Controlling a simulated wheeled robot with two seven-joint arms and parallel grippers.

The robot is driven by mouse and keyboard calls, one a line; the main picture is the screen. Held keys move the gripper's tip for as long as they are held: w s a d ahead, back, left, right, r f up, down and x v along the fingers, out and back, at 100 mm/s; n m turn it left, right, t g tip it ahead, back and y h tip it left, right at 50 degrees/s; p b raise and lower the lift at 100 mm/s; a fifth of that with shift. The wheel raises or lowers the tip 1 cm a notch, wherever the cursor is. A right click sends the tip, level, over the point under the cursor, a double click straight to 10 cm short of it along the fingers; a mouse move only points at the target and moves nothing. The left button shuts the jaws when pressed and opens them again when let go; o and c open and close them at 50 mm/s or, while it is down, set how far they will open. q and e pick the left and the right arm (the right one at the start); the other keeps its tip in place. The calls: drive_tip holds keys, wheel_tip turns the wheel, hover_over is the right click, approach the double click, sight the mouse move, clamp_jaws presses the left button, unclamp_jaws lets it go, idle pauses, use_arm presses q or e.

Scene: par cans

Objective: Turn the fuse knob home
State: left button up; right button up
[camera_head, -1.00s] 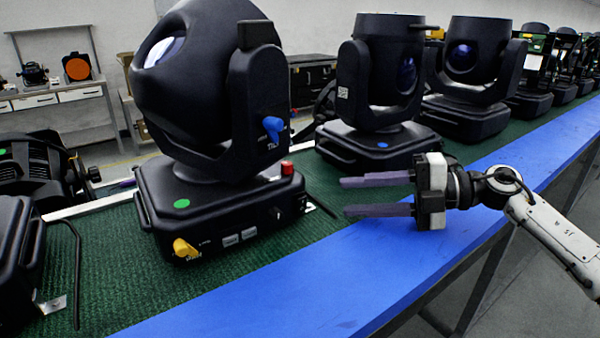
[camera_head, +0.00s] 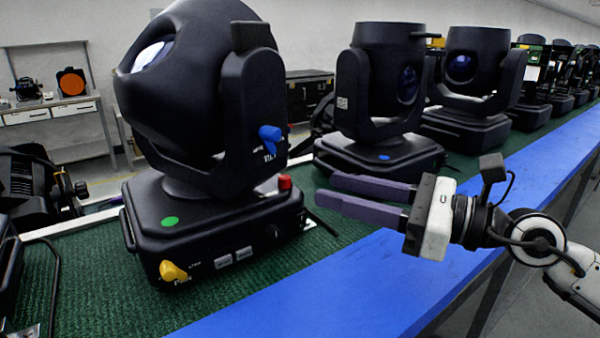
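A black moving-head light (camera_head: 215,213) stands on the green belt, left of centre. A small red knob (camera_head: 285,182) sits at the right corner of its base; it looks like the fuse knob, but I cannot read a label there. A blue lever knob (camera_head: 270,138) is on the yoke's side and a yellow one (camera_head: 173,271) on the base's front. My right gripper (camera_head: 323,190) comes in from the right. Its two purple fingers are apart with nothing between them, and their tips point at the red knob, apart from it in the picture. My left gripper is out of view.
More black lights (camera_head: 380,152) stand along the belt (camera_head: 345,222) behind. A blue rail (camera_head: 330,285) runs along the belt's near side and is clear. Another dark fixture (camera_head: 35,188) is at the left. A black case (camera_head: 308,95) stands at the back.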

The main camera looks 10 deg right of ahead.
sight(301, 189)
drive_tip(key=p+x, duration=0.2)
drive_tip(key=x, duration=0.5)
drive_tip(key=shift+w+a, duration=0.1)
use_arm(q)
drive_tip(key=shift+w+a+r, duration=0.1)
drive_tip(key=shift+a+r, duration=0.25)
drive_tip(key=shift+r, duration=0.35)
use_arm(e)
clamp_jaws()
drive_tip(key=b, duration=0.2)
drive_tip(key=f+n+g+y+b, duration=0.1)
drive_tip(key=b, duration=0.2)
drive_tip(key=shift+w+b, duration=0.25)
drive_tip(key=shift+b, duration=0.05)
drive_tip(key=shift+r+g+b, duration=0.2)
drive_tip(key=shift+g+b, duration=0.2)
drive_tip(key=shift+b, duration=0.2)
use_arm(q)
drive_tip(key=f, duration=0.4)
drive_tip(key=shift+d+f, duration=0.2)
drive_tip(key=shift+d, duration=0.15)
use_arm(e)
drive_tip(key=shift+r+n, duration=0.2)
drive_tip(key=shift+n, duration=0.1)
